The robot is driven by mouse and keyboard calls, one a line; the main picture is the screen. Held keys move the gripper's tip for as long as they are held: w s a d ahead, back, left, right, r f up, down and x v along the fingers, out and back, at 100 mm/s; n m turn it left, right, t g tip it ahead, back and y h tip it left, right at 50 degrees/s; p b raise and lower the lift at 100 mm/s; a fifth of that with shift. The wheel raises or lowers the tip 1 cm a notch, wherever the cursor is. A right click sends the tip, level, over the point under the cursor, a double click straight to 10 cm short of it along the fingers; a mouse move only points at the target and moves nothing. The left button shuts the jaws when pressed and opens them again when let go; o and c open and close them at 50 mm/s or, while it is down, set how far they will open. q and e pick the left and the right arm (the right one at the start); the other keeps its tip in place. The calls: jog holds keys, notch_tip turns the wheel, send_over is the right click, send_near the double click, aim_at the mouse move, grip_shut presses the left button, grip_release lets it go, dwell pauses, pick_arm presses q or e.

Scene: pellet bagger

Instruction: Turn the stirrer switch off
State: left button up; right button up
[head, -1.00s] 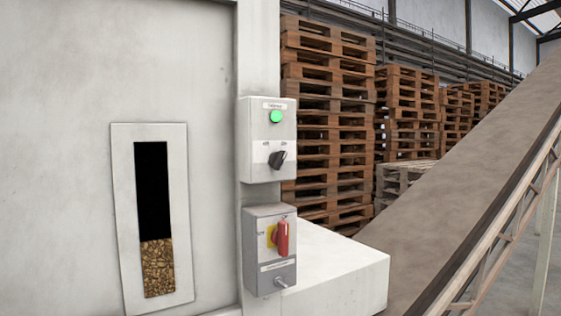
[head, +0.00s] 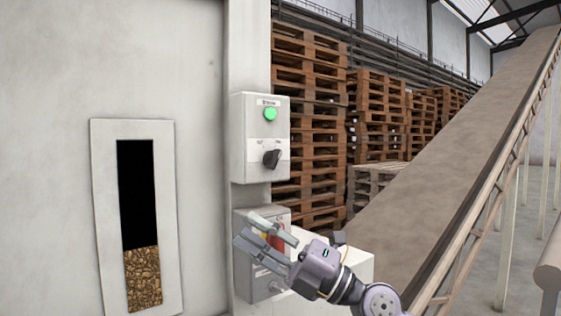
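The stirrer box (head: 239,140) is a light grey box on the machine's corner post, with a small label at its top. Its green lamp (head: 270,114) is lit. Below the lamp is the black rotary stirrer switch (head: 272,158), its knob tilted toward the upper right. My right gripper (head: 256,233) is below the switch with its fingers apart and nothing between them that I can make out as held. It is in front of the lower box and does not touch the stirrer switch. My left gripper is out of view.
The lower grey box (head: 243,276) has a red handle (head: 276,242), partly hidden by my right gripper. A sight window (head: 139,190) shows pellets at its bottom. Stacked pallets (head: 308,120) stand behind. A conveyor (head: 440,150) slopes up on the right.

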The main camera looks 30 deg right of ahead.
notch_tip(320, 180, up, 3)
jog(key=s+n+g, duration=0.2)
jog(key=n+g, duration=0.1)
jog(key=n, duration=0.1)
jog(key=m+t+h, duration=0.3)
jog(key=h, duration=1.2)
send_near(278, 159)
jog(key=shift+y, duration=0.4)
jog(key=w+p, duration=0.4)
jog(key=p, duration=0.1)
jog(key=w+p, duration=0.4)
jog(key=p, duration=0.1)
jog(key=shift+a, duration=0.25)
jog(key=shift+w+f, duration=0.15)
jog(key=shift+w, duration=0.3)
grip_shut()
